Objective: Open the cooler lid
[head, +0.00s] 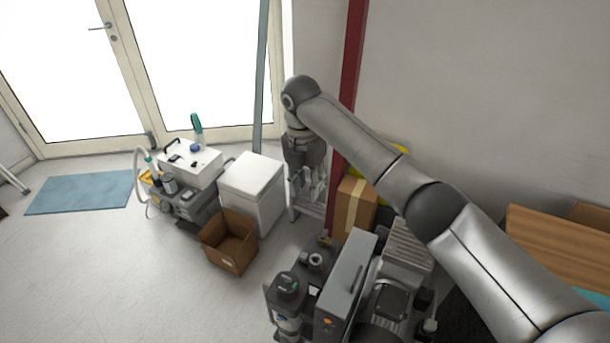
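The cooler (250,208) is a white box standing on the floor left of centre. Its white lid (254,173) lies flat and shut on top. My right gripper (308,197) hangs fingers down just to the right of the cooler, apart from the lid as far as I can tell. Its fingers look spread, with nothing visible between them. My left gripper is not in view.
An open, empty cardboard box (228,245) stands in front of the cooler. A white dental unit (191,165) is to its left. Compressor machinery (345,280) and a taped carton (354,207) stand to the right, near a red post (352,70).

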